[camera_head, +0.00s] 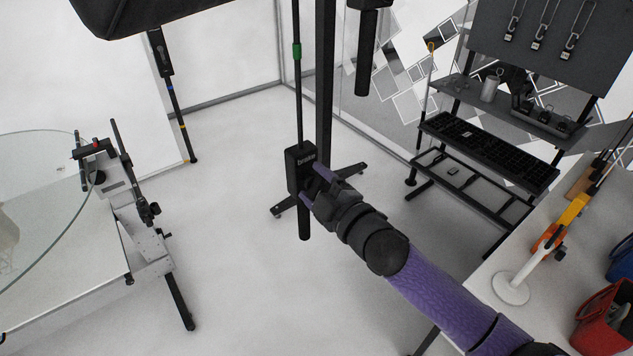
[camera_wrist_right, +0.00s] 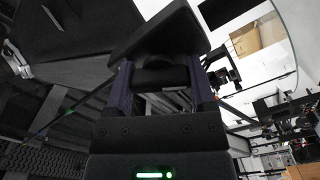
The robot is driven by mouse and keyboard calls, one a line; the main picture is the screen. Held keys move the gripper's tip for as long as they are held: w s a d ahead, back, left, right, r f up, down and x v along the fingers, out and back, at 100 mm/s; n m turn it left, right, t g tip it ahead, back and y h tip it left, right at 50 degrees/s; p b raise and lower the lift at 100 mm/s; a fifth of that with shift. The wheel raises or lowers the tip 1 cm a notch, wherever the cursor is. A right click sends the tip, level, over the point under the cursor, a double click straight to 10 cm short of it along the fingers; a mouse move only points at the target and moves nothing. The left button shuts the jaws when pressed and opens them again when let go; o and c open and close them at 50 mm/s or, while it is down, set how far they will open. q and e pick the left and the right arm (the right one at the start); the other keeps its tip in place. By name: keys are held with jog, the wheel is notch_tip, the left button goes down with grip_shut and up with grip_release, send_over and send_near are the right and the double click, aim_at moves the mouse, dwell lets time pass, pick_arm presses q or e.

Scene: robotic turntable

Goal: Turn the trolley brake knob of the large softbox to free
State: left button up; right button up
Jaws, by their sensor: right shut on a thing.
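The dark brake box (camera_head: 297,165), marked "brake", sits low on a black stand near the middle of the head view. My right gripper (camera_head: 322,184) reaches it from the lower right and is shut on the brake knob at the box's side. The knob is mostly hidden by the fingers in the head view. In the right wrist view the dark knob (camera_wrist_right: 162,76) lies between the two purple fingers, with the brake box (camera_wrist_right: 165,32) beyond it. Its setting cannot be read. A large black softbox (camera_head: 135,14) shows at the top left. My left gripper is not in view.
A glass-topped turntable (camera_head: 40,160) with a bracket stands at the left. A dark rack (camera_head: 490,150) with shelves is at the back right. A white table (camera_head: 480,300) with a red bin (camera_head: 603,318) is at the lower right. The floor around the stand is mostly clear.

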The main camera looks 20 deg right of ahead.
jog(key=n, duration=0.6)
jog(key=shift+f, duration=0.1)
dwell(0.5)
jog(key=o, duration=1.2)
jog(key=b+v, duration=0.2)
jog(key=v, duration=0.8)
